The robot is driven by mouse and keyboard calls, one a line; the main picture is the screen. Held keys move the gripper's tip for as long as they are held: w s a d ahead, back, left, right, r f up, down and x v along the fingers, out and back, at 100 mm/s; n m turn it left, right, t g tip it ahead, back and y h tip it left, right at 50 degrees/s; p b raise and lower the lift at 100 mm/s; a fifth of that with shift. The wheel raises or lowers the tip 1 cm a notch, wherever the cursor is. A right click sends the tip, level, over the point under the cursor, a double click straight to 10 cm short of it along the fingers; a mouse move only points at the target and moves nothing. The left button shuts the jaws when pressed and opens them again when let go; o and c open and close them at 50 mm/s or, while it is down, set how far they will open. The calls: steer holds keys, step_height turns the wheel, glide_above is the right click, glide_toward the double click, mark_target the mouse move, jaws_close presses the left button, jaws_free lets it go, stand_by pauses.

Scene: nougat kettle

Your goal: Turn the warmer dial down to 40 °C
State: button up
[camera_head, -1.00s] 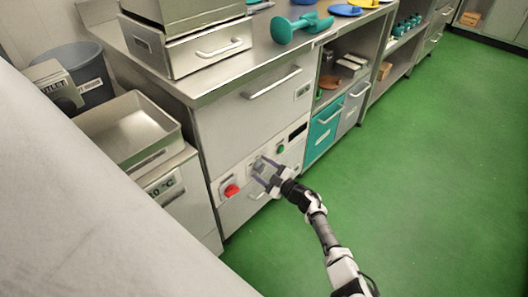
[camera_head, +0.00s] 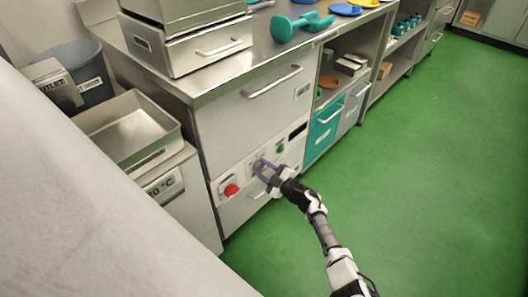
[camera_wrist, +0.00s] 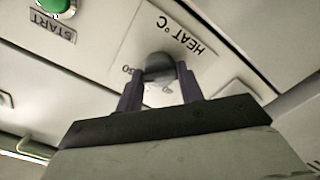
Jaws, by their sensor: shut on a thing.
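The warmer dial (camera_wrist: 160,68) is a grey rounded knob on a pale panel marked HEAT °C, shown upside down in the wrist view. My gripper (camera_wrist: 158,84) has one dark finger on each side of it and is shut on it. Small scale numbers show beside the knob, but my fingers cover part of the scale and I cannot read the setting. In the head view my gripper (camera_head: 264,174) reaches the control panel (camera_head: 243,176) on the front of the steel counter, and the fingers largely hide the dial there.
A red knob (camera_head: 231,190) sits left of the dial. A green START button (camera_wrist: 56,5) and a dark display (camera_head: 298,132) are on its other side. The green floor (camera_head: 420,190) to the right is clear.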

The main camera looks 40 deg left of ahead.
steer(key=shift+f+n+b, duration=0.15)
steer(key=shift+n+b, duration=4.3)
steer(key=shift+n, duration=5.05)
steer(key=o, duration=1)
steer(key=shift+d, duration=0.1)
